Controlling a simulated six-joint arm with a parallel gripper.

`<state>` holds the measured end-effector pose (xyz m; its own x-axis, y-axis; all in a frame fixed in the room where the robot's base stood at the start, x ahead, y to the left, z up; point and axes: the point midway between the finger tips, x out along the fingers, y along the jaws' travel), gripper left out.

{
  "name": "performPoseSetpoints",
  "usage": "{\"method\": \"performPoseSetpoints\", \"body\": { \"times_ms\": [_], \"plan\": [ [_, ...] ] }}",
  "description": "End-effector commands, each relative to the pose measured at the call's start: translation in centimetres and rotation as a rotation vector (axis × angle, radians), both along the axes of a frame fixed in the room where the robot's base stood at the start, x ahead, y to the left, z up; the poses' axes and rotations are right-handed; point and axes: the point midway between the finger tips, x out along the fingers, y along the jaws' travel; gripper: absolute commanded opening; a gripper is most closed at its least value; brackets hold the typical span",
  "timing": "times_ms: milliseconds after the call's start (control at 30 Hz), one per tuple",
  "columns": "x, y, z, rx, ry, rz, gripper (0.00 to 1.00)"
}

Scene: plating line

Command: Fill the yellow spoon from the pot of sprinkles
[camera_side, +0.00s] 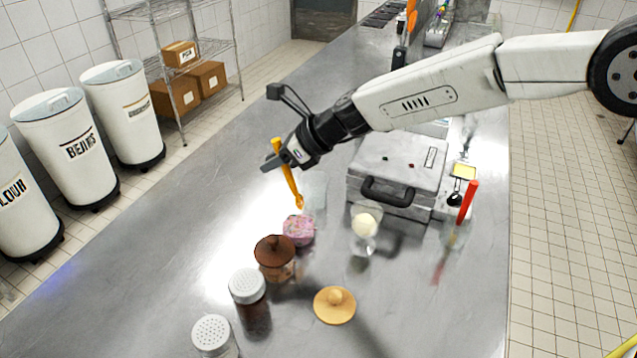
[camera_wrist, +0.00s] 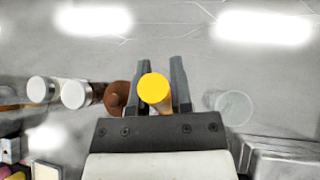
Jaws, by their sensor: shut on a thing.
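My gripper (camera_side: 281,157) is shut on the yellow spoon (camera_side: 290,186) near its upper end. The spoon hangs down, slightly tilted, with its lower end just above or at the mouth of the pot of sprinkles (camera_side: 299,231). I cannot tell whether the tip is inside the pot. The pot is clear, with pink contents, and stands open on the steel counter. In the wrist view the round top of the spoon (camera_wrist: 154,87) shows between my two fingers (camera_wrist: 160,66). It hides the pot there.
A wooden lid (camera_side: 335,306) lies nearby. A glass with a pale scoop (camera_side: 365,226) and a grey handled box (camera_side: 396,170) stand right. The counter's left is clear.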

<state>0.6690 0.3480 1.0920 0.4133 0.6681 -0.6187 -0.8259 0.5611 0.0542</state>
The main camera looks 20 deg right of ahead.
Motion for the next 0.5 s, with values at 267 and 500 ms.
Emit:
{"method": "performPoseSetpoints", "body": {
  "times_ms": [267,500],
  "plan": [
    [0.0,0.0,1.7,0.000,-0.001,0.001,0.00],
    [0.0,0.0,3.1,0.002,-0.002,0.000,0.00]
  ]
}}
